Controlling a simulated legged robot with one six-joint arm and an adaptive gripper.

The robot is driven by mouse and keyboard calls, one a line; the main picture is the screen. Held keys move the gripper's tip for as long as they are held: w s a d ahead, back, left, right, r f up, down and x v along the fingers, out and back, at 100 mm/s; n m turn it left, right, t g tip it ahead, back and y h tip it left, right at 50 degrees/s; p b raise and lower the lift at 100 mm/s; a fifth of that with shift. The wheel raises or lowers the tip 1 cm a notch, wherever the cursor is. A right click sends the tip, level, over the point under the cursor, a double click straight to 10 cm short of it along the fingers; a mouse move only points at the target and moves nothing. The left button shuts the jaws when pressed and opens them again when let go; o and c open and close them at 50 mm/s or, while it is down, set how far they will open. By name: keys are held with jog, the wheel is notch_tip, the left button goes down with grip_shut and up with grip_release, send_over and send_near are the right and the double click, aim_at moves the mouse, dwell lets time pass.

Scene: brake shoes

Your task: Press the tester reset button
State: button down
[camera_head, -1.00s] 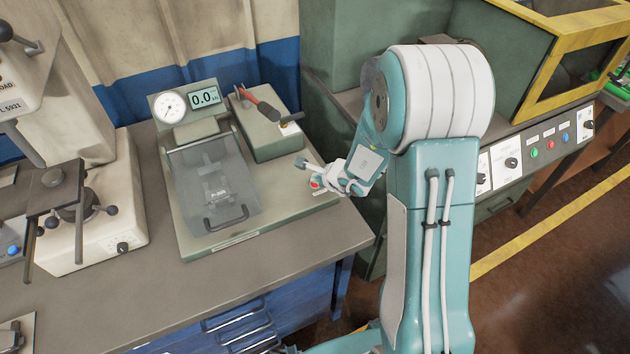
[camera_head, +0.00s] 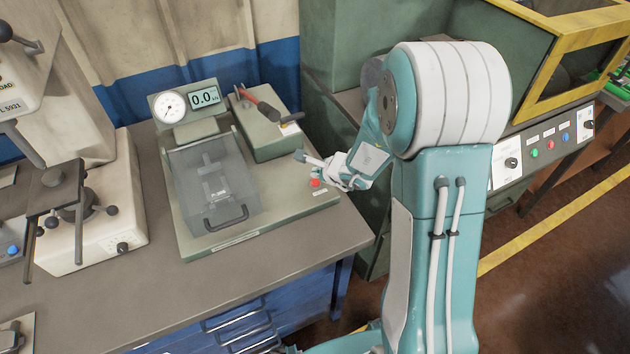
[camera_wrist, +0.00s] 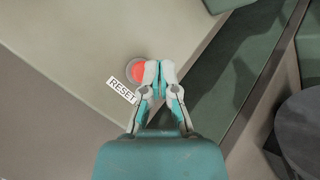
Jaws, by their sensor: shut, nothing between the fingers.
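The red reset button (camera_head: 316,183) sits at the front right of the green tester base (camera_head: 275,217). A white label lies just below it. In the wrist view the round button (camera_wrist: 138,71) shows in a grey collar, with the "RESET" label (camera_wrist: 121,90) at its lower left. My gripper (camera_wrist: 158,69) is shut and empty, fingertips together. In that view the tips overlap the button's right edge and hide part of it. In the head view my gripper (camera_head: 323,175) is at the button; I cannot tell whether it touches.
The tester carries a clear guard (camera_head: 215,185) with a black handle, a dial gauge (camera_head: 170,105) and a display (camera_head: 204,97) reading 0.0. A cream machine (camera_head: 105,215) is at the left.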

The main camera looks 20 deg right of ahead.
aim_at(317, 182)
jog(key=shift+r, duration=2.3)
jog(key=s+a+r+n+g+y, duration=0.2)
jog(key=s+a+r+n, duration=0.5)
jog(key=s+r+n, duration=0.6)
jog(key=s+d+r+n+h, duration=0.2)
jog(key=s+d+n, duration=0.1)
jog(key=s, duration=0.4)
jog(key=s+d+r+n+h, duration=0.2)
jog(key=s+d+n+h, duration=0.1)
jog(key=s+n, duration=0.3)
jog(key=shift+s+d+r+g+h, duration=0.3)
jog(key=shift+s+g, duration=0.1)
jog(key=shift+s, duration=0.45)
